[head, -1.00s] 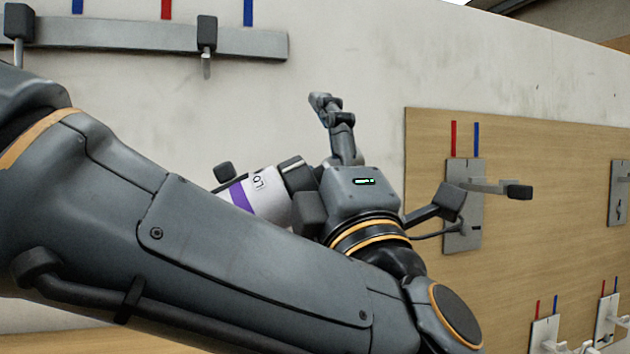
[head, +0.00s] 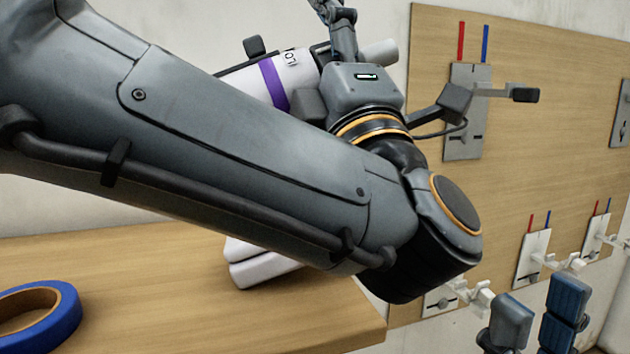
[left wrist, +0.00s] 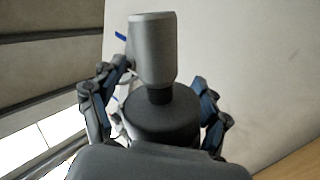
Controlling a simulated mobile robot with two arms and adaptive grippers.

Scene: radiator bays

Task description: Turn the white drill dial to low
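The white drill (head: 239,83) has a purple band and "LO" lettering on its body. It appears to stand on the wooden table, its white foot (head: 262,268) partly hidden by my left arm. My left gripper (head: 335,70) is at the drill's front end; the grey chuck (head: 382,52) sticks out beyond it. In the left wrist view the chuck (left wrist: 152,50) and black collar (left wrist: 162,118) lie between the two spread fingers. Whether they touch the collar is unclear. The dial's setting is not readable. My right gripper (head: 538,320) is low at right, fingers apart and empty.
A blue tape roll (head: 62,315) lies on the table (head: 190,300) at left. A wooden panel (head: 560,120) on the right carries a grey lever plate (head: 466,110) and several white latches with red and blue marks. The table's right edge is near the panel.

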